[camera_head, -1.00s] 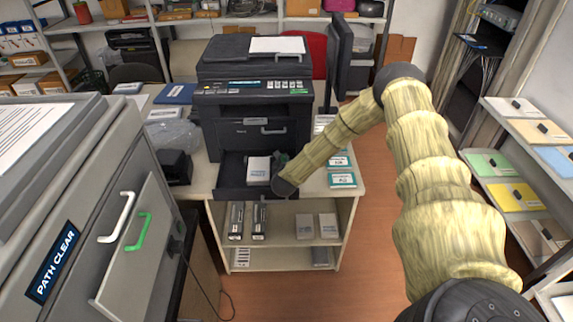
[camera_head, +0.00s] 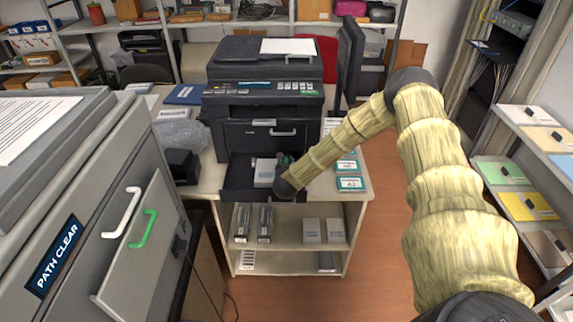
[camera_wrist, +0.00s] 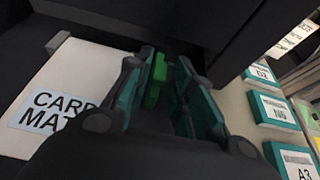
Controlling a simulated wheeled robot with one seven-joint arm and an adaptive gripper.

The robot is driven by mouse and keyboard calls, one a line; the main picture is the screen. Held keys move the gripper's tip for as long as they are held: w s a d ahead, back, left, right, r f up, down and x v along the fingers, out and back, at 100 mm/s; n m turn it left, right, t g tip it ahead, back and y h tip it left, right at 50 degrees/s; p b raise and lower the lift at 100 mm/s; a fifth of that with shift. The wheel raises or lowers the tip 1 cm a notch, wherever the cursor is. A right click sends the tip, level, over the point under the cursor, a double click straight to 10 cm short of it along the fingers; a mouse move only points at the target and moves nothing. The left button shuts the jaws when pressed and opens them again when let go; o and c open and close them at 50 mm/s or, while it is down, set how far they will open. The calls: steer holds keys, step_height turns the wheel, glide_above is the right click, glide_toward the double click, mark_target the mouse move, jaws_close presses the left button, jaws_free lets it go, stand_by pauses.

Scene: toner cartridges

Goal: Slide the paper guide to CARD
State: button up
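The black printer (camera_head: 262,100) has its lower paper tray (camera_head: 237,178) pulled out. A white stack (camera_head: 264,172) lies in the tray; the wrist view shows it labelled "CARD MAT" (camera_wrist: 50,110). A green upright tab (camera_wrist: 157,78), apparently the paper guide, stands right of the stack. My gripper (camera_wrist: 170,75) is low over the tray's right part. Its fingers are open on either side of the green tab. The tab is close to the left finger, with a gap to the right one; I cannot tell whether it touches. The guide's base and any scale marks are hidden.
Labelled teal boxes (camera_head: 350,184) lie on the cabinet top right of the tray. The printer's front overhangs the tray closely. A grey machine (camera_head: 115,200) with white and green handles fills the left foreground. The floor (camera_head: 385,240) at right is clear.

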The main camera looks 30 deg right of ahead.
steer(key=v, duration=1.1)
steer(key=shift+s+a, duration=0.15)
steer(key=shift+s, duration=0.2)
steer(key=shift+r, duration=0.1)
